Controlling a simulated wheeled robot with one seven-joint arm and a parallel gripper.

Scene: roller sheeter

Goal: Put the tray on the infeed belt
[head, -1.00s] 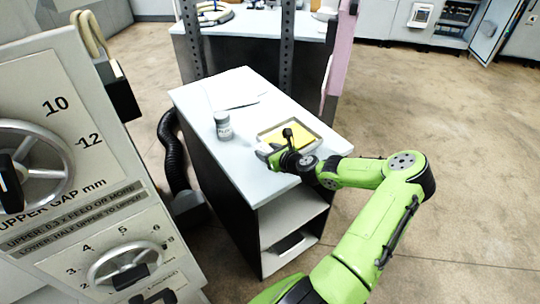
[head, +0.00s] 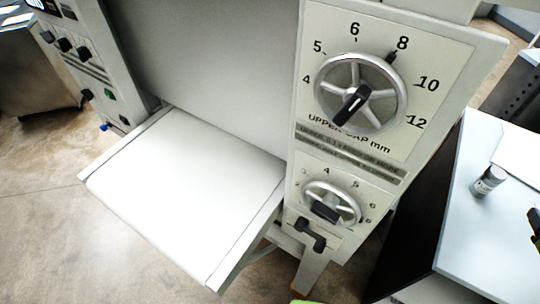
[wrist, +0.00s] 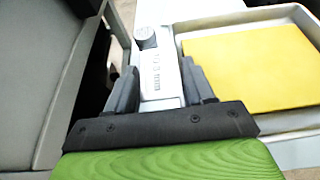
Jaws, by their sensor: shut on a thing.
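The tray (wrist: 309,22) shows in the wrist view at the right, a pale shallow tray with a yellow sheet (wrist: 250,68) lying in it. My gripper (wrist: 159,68) is at the tray's left side, shut on the tray, with a pale part between its two dark fingers. The exact contact is hard to see. The infeed belt (head: 190,185) is the wide white flat surface left of centre in the head view, empty and well apart from the tray.
A grey jar (head: 488,181) and white paper (head: 520,150) are on that table. Open floor lies front left.

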